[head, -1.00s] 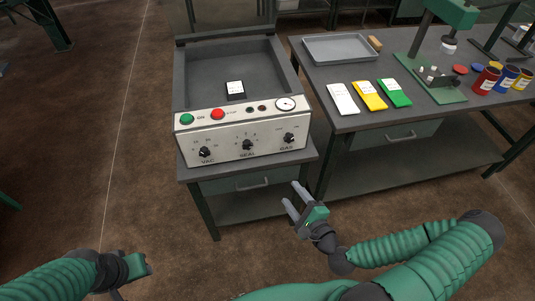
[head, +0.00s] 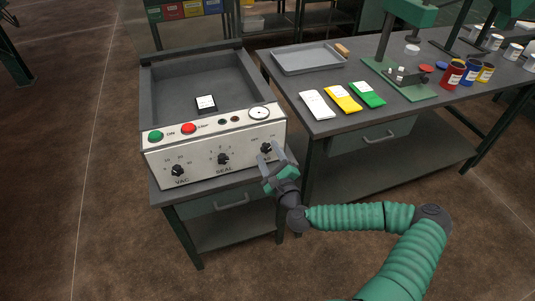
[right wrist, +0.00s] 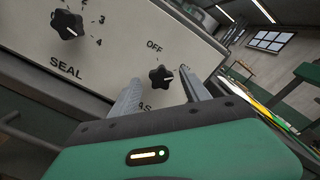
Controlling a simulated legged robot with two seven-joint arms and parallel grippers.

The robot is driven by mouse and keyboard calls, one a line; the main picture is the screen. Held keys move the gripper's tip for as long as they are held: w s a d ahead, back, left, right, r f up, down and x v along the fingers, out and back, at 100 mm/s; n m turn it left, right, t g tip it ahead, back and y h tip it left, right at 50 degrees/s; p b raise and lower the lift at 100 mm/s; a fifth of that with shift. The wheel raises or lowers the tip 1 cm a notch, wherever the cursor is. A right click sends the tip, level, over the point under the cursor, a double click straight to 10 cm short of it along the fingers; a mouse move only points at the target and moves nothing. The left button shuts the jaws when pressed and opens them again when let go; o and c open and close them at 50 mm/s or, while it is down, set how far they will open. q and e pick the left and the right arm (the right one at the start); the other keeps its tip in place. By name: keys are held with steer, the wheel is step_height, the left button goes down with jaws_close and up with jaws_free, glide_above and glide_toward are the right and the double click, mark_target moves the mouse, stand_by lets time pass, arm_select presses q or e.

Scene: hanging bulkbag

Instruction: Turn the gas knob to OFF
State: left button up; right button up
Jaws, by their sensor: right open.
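The black gas knob (head: 267,149) is at the right end of the white control panel (head: 215,145), on the front of the grey machine. In the right wrist view the gas knob (right wrist: 161,77) shows between the two fingers, with the word OFF on the panel above it. Its pale pointer mark appears to face right in that view, away from OFF. My right gripper (head: 274,159) is open at the panel's right end, its fingers on either side of the knob. I cannot tell whether they touch it. My left gripper is out of view.
The seal knob (head: 223,159) and vac knob (head: 177,171) sit left of the gas knob. A green button (head: 156,136), red button (head: 189,128) and gauge (head: 259,113) are above. A table (head: 400,115) with pouches, a tray and cans stands close on the right.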

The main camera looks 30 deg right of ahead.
steer(key=shift+w+d, duration=0.3)
steer(key=shift+w, duration=0.3)
steer(key=shift+a, duration=0.1)
jaws_close()
steer(key=shift+f, duration=0.1)
